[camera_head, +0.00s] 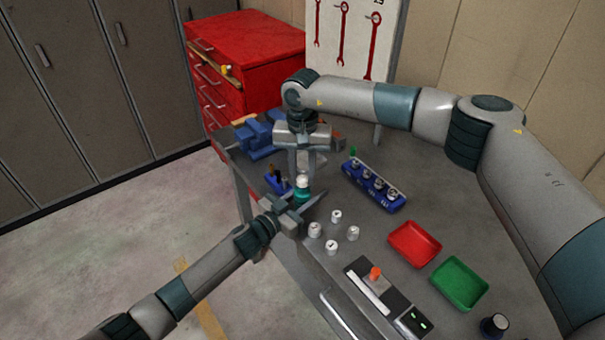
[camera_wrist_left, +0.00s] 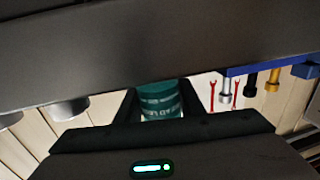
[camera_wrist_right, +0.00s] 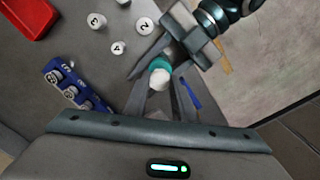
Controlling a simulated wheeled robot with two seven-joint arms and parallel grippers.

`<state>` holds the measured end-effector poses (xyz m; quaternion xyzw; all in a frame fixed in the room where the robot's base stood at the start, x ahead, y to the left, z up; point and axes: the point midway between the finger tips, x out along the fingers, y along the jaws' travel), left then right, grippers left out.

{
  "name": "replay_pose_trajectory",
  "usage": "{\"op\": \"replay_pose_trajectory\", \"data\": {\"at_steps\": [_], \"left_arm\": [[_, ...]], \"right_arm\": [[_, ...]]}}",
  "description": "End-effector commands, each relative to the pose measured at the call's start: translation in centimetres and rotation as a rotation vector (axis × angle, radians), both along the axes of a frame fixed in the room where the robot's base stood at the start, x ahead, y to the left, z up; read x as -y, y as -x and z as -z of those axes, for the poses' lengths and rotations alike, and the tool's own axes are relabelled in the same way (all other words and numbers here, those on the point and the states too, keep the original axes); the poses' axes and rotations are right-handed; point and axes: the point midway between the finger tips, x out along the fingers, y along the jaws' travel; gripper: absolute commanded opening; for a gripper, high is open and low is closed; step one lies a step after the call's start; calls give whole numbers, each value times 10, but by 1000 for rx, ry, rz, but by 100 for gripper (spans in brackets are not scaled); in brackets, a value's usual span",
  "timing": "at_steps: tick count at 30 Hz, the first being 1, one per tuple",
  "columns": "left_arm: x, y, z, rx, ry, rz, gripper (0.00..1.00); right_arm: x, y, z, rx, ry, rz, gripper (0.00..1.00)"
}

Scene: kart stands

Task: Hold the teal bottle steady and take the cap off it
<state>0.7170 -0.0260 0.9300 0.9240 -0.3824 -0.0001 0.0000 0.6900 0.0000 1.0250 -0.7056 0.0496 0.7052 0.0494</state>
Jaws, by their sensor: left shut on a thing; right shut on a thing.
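The teal bottle (camera_head: 302,196) stands upright near the left edge of the workbench, with a white cap (camera_head: 303,179) at its top. My left gripper (camera_head: 301,201) is shut on the bottle's body from the front; the left wrist view shows the bottle (camera_wrist_left: 160,99) between its fingers. My right gripper (camera_head: 303,176) points down from above and is shut on the cap. In the right wrist view the cap (camera_wrist_right: 159,79) sits between the right fingertips, with the teal body (camera_wrist_right: 161,66) beside it. I see no clear gap between cap and bottle.
Several white numbered caps (camera_head: 331,247) stand in front of the bottle. A blue socket rack (camera_head: 373,186) is to the right, a blue vise (camera_head: 260,137) behind. A red tray (camera_head: 414,243) and a green tray (camera_head: 459,283) lie at the right, past a grey panel with an orange knob (camera_head: 375,273).

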Motion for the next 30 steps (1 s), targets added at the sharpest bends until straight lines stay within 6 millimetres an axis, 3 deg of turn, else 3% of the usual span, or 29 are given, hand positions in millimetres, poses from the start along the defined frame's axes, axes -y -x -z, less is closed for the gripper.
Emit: {"op": "replay_pose_trajectory", "data": {"at_steps": [12, 22, 23, 24, 25, 30], "left_arm": [[0, 0, 0, -1, -1, 0, 0], [0, 0, 0, 0, 0, 0, 0], [0, 0, 0, 0, 0, 0, 42], [0, 0, 0, 0, 0, 0, 51], [0, 0, 0, 0, 0, 0, 57], [0, 0, 0, 0, 0, 0, 57]], "right_arm": [[0, 0, -35, 1, -1, 0, 0], [0, 0, -40, 0, -1, 0, 0], [0, 0, -40, 0, -1, 0, 0], [0, 0, -40, 0, -1, 0, 0], [0, 0, -40, 0, 0, 0, 0], [0, 0, -40, 0, 0, 0, 0]]}}
